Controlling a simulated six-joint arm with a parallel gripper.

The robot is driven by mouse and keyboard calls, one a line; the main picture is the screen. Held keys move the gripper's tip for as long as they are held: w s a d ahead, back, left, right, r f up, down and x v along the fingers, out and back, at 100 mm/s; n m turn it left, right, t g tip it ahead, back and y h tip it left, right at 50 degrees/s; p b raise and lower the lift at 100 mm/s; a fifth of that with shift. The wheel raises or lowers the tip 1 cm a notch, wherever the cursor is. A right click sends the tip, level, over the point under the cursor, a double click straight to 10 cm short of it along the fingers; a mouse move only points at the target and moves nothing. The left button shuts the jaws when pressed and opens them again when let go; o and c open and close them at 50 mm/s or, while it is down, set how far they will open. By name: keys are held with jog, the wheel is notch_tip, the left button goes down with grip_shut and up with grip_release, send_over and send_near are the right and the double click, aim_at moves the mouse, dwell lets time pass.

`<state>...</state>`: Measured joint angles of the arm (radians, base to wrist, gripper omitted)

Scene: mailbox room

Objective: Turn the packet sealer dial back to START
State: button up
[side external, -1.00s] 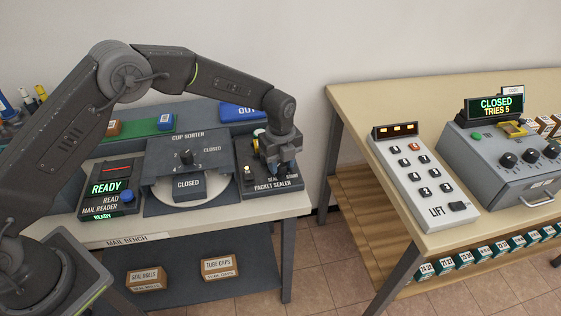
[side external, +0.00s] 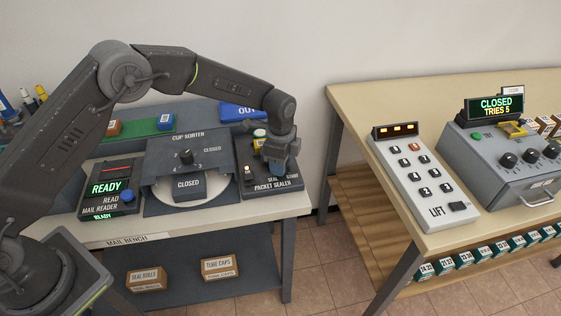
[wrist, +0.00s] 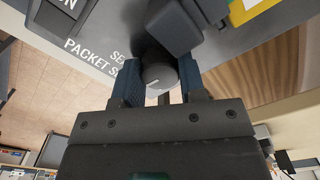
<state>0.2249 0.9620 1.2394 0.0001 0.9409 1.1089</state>
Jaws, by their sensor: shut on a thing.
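The packet sealer (side external: 262,192) is a dark box with white lettering at the right end of the mail bench. Its round grey dial (wrist: 158,75) sits between the two blue fingers of my gripper (wrist: 157,88) in the wrist view. A short white mark shows on the dial, pointing to the lower left of that picture. My gripper (side external: 276,166), seen from the side, is down at the sealer and hides the dial. In the wrist view SEAL is partly covered and START is hidden, so I cannot tell which the mark faces.
The sealer's ON switch (side external: 248,178) and a yellow-topped part (side external: 260,134) are close beside my gripper. The cup sorter (side external: 188,160) adjoins on the left. A gap separates this bench from the right table (side external: 350,105).

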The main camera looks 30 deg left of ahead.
jog(key=shift+n, duration=0.6)
jog(key=o, duration=0.9)
notch_tip(320, 180, up, 14)
jog(key=shift+f, duration=0.1)
dwell(0.4)
